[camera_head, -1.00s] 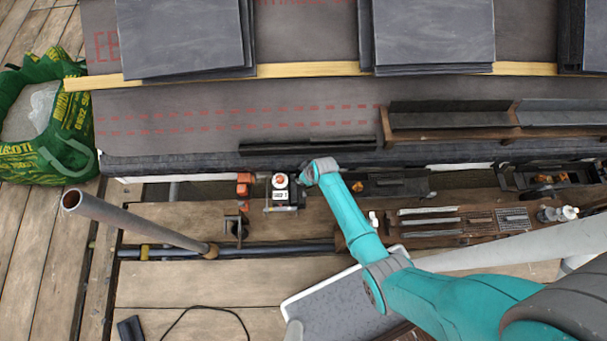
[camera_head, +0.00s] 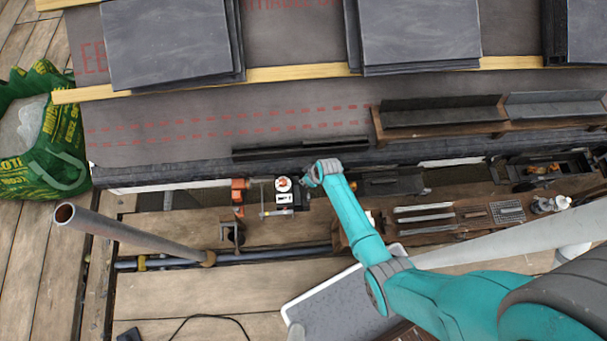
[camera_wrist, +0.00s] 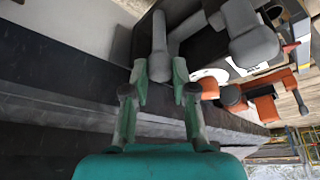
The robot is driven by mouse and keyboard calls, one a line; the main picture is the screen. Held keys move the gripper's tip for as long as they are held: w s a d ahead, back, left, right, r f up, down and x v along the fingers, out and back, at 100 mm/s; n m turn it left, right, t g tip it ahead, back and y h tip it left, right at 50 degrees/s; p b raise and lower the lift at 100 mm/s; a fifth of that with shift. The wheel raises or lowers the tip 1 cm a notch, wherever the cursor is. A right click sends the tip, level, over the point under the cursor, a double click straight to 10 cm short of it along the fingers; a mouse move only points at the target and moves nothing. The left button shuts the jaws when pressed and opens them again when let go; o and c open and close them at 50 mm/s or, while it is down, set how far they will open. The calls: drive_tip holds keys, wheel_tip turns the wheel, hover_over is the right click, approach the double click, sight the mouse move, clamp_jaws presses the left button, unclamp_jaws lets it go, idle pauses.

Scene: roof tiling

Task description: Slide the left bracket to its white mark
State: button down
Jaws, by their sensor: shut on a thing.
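My gripper (camera_wrist: 160,80) is shut on a grey rounded post (camera_wrist: 159,38) in the wrist view, with one finger on each side. In the head view my gripper (camera_head: 312,178) is beside a small dark device with a white label (camera_head: 284,198) and a round white-and-orange top. That device also shows right of the fingers in the wrist view (camera_wrist: 236,66). I cannot tell whether the held post belongs to the left bracket. The fingertips and post are hidden in the head view. I cannot make out the white mark for certain.
An orange block (camera_head: 238,190) stands left of the device. A slanted grey pipe (camera_head: 130,234) rises at left. Slate stacks (camera_head: 170,45) lie on the roof above. A tool tray (camera_head: 440,218) is on the right, and a green bag (camera_head: 45,150) is far left.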

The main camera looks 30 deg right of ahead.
drive_tip(key=c, duration=1.2)
unclamp_jaws()
drive_tip(key=v, duration=1.2)
drive_tip(key=shift+s, duration=0.1)
drive_tip(key=shift+s, duration=0.1)
